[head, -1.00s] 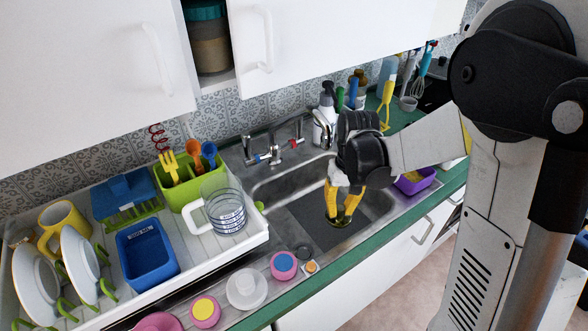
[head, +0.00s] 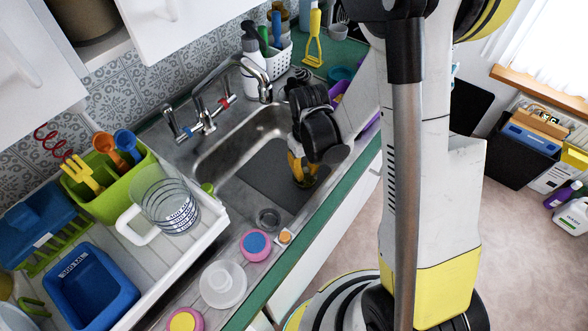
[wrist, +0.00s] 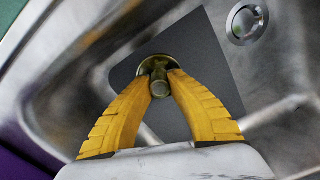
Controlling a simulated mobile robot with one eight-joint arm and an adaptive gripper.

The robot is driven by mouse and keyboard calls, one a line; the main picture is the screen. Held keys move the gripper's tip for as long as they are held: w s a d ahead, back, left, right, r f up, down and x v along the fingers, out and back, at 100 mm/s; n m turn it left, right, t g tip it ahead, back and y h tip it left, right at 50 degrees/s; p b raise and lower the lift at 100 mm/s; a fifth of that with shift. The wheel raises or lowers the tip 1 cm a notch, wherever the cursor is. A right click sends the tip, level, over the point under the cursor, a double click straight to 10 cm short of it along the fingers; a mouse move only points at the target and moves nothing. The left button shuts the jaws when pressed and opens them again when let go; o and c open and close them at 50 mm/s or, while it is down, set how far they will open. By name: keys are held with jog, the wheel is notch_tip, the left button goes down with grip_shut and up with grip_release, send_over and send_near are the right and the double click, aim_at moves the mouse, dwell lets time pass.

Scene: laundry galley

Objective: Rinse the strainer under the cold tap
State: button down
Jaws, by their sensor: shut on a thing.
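My gripper (head: 302,176) has yellow fingers pointing down into the sink (head: 212,157). In the wrist view the gripper (wrist: 160,82) is shut on the knob of a small round brassy strainer (wrist: 158,64). The strainer is over the dark grey mat in the sink; whether it touches the mat I cannot tell. In the head view the strainer (head: 308,183) is mostly hidden by the fingers. The mixer tap (head: 199,107) stands behind the sink, with a blue-marked handle (head: 187,131) and a red-marked handle (head: 228,101). Its spout end is behind and left of my gripper. I see no water running.
The drain hole (wrist: 247,22) shows at the upper right of the wrist view. A clear measuring jug (head: 165,204) and green caddy (head: 108,175) stand left of the sink. A soap bottle (head: 254,70) stands behind.

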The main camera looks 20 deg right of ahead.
jog(key=w+a+b, duration=0.1)
jog(key=w+a+f+b, duration=0.1)
jog(key=w, duration=0.1)
jog(key=shift+w+a+f, duration=0.1)
jog(key=shift+w+a, duration=0.05)
jog(key=shift+w, duration=0.05)
jog(key=c, duration=1.7)
grip_release()
jog(key=shift+f, duration=0.2)
jog(key=shift+c, duration=0.2)
jog(key=o, duration=0.3)
jog(key=shift+o, duration=0.2)
jog(key=shift+r, duration=0.1)
notch_tip(320, 180, up, 12)
jog(key=p, duration=0.4)
jog(key=shift+r+p, duration=0.15)
jog(key=shift+p, duration=0.25)
jog(key=shift+o, duration=1)
